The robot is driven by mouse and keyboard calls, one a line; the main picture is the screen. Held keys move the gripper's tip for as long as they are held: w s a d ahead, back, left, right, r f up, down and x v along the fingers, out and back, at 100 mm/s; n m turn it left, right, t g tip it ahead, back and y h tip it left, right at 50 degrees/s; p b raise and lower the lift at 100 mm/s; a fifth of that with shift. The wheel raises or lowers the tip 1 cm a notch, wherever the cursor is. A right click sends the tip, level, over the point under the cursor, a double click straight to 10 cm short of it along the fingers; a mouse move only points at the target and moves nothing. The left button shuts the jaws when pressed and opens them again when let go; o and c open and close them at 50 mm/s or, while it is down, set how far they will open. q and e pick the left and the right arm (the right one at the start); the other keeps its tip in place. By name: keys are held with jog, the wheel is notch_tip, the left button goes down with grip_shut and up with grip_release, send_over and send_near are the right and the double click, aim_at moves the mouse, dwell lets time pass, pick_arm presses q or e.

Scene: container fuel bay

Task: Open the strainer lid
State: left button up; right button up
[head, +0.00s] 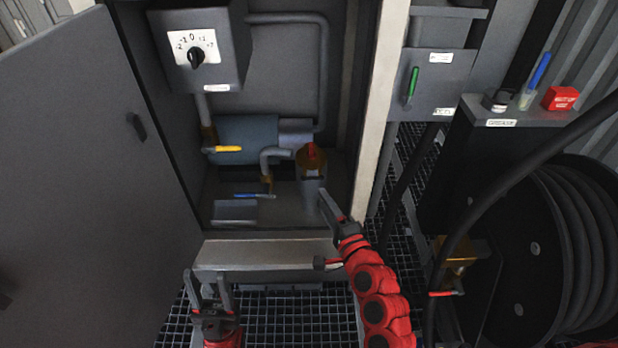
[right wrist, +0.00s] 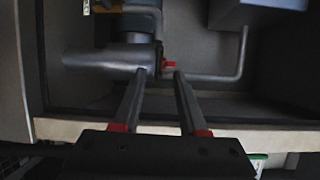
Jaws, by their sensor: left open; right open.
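The strainer (head: 312,183) stands on the floor of the open cabinet, at its right side. Its lid (head: 309,162) is brass-coloured on top, with a red handle (head: 311,150); it looks shut. My right gripper (head: 332,206) is open and empty, just in front of and below the strainer, overlapping its lower edge in the head view. In the right wrist view a small red part (right wrist: 169,66), probably the handle, shows just beyond and between the fingertips (right wrist: 160,76); contact cannot be told. My left gripper (head: 208,288) is open and empty, low in front of the cabinet.
The cabinet door (head: 80,170) stands open at left. Inside are a dial box (head: 196,50), a yellow-handled valve (head: 228,149), a blue-handled valve (head: 255,196) and pipes. The cabinet's right post (head: 378,120) and front sill (head: 265,248) bound the opening. A hose reel (head: 560,250) stands right.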

aim_at(308, 178)
jog(key=b+x, duration=0.1)
jog(key=x, duration=0.9)
grip_shut()
jog(key=shift+f, duration=0.1)
dwell(1.1)
